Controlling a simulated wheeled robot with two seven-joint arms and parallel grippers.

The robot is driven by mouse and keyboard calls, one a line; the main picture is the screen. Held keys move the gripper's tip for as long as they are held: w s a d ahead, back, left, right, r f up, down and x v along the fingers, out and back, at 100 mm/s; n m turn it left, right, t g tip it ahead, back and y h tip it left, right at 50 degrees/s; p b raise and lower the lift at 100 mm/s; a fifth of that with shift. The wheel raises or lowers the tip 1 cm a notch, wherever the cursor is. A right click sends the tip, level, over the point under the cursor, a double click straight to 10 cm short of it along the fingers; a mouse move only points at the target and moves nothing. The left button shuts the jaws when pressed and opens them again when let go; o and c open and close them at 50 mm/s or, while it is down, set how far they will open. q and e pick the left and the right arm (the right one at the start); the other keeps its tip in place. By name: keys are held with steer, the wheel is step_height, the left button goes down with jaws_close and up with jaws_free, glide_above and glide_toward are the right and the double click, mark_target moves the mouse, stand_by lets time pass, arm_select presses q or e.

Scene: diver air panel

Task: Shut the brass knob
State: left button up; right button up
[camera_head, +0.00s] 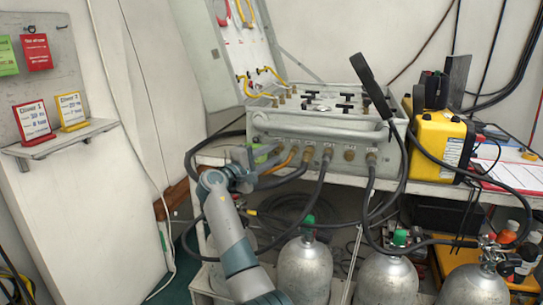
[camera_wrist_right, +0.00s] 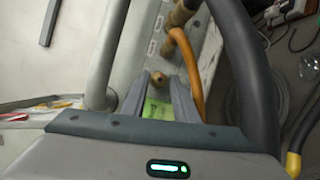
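The grey air panel box (camera_head: 320,126) stands on the bench, with a row of brass fittings along its lower front. In the right wrist view a small round brass knob (camera_wrist_right: 157,77) sits on the panel face, just beyond and between my right fingertips. My right gripper (camera_wrist_right: 157,88) is open, its two grey fingers apart with a green tag (camera_wrist_right: 155,109) showing in the gap. In the head view my right gripper (camera_head: 260,165) is at the panel's lower left front, and the knob cannot be made out there. I cannot tell whether the fingers touch the knob. My left gripper is not in view.
An orange hose (camera_wrist_right: 190,70) runs close right of my right fingers, and a thick black hose (camera_wrist_right: 250,75) passes farther right. A grey rail (camera_wrist_right: 110,50) is close on the left. Gas cylinders (camera_head: 305,268) stand below the bench. A yellow case (camera_head: 438,143) sits right of the panel.

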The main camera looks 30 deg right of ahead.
steer(key=v, duration=1.7)
steer(key=shift+f, duration=0.2)
steer(key=shift+s+f, duration=0.1)
